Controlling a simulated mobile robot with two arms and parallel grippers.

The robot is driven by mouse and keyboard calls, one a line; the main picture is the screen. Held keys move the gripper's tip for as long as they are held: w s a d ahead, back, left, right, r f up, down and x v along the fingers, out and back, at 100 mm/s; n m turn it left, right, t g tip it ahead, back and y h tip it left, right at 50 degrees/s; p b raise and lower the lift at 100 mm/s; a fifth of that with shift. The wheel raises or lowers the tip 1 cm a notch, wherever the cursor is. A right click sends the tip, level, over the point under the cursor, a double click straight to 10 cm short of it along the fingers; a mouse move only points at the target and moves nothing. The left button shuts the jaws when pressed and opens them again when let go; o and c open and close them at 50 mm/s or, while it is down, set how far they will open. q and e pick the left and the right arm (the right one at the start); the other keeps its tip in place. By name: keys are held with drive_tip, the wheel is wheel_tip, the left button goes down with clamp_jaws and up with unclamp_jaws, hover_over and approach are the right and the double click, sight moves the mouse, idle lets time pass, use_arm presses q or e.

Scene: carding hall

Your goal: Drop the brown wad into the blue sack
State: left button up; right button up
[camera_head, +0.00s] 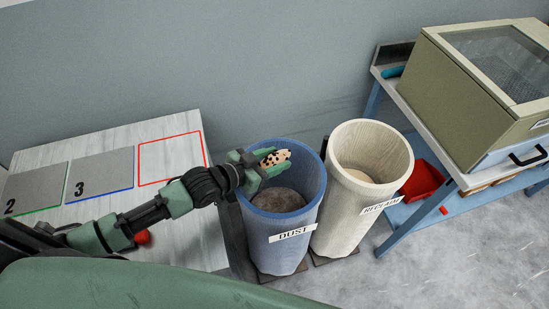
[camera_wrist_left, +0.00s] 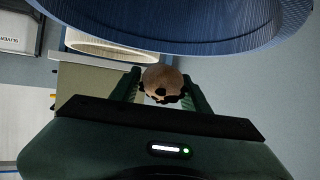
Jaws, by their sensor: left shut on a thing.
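The blue sack (camera_head: 283,238) stands open-topped at the middle of the head view, labelled DUST, with a grey-brown mass inside. Its blue wall also shows in the left wrist view (camera_wrist_left: 160,18). My left gripper (camera_head: 268,164) is over the mouth of this sack. It is shut on the wad (camera_head: 275,158), a light-brown lump with dark spots. The wad also shows between the fingers in the left wrist view (camera_wrist_left: 162,84). My right gripper is not in view.
A cream sack (camera_head: 345,220) labelled RECLAIM stands just right of the blue one. A pale table with numbered grey panels (camera_head: 98,172) is at left. A blue-framed bench with a glass-topped machine (camera_head: 465,110) and a red scoop (camera_head: 422,182) is at right.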

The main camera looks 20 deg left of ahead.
sight(263, 164)
use_arm(q)
drive_tip(key=o, duration=1.4)
drive_tip(key=shift+c, duration=0.2)
drive_tip(key=shift+o, duration=0.3)
drive_tip(key=v, duration=0.7)
drive_tip(key=shift+f+b, duration=0.1)
drive_tip(key=shift+b, duration=0.3)
drive_tip(key=shift+s+a+r, duration=0.2)
drive_tip(key=shift+s+r, duration=0.1)
